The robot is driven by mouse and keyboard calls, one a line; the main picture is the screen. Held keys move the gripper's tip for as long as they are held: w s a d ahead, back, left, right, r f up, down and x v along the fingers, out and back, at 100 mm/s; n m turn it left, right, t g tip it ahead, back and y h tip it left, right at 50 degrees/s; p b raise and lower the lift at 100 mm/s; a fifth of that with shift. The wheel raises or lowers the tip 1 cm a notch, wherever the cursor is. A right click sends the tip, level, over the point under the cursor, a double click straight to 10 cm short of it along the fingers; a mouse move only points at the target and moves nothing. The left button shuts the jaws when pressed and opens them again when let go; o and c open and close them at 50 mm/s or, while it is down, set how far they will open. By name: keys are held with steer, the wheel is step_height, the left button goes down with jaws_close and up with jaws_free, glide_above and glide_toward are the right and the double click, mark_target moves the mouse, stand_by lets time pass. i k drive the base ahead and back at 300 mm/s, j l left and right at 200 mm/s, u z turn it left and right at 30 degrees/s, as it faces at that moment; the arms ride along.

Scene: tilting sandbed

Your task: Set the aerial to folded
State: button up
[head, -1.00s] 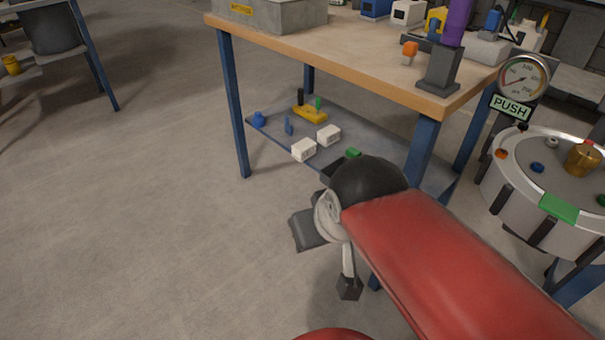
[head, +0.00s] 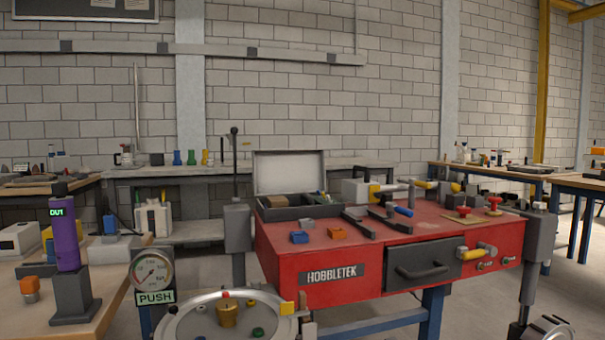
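No part in view is labelled as the aerial. A thin dark rod (head: 234,155) with a ball tip stands upright above a grey box on a post (head: 237,227), at the left end of the red bench. I cannot tell which of these, if either, is the aerial. My gripper is not in view.
A round grey drum (head: 190,328) stands at the front, beside a gauge (head: 152,271) with a "PUSH" sign. The red bench (head: 290,268) carries an open case, tools and small blocks. The wooden bench (head: 112,285) edges the left. Bare floor shows at the right.

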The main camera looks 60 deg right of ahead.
mark_target(233, 130)
steer(key=z, duration=0.4)
steer(key=k+z, duration=0.1)
steer(key=z, duration=0.65)
steer(key=k+z, duration=0.1)
steer(key=z, duration=0.3)
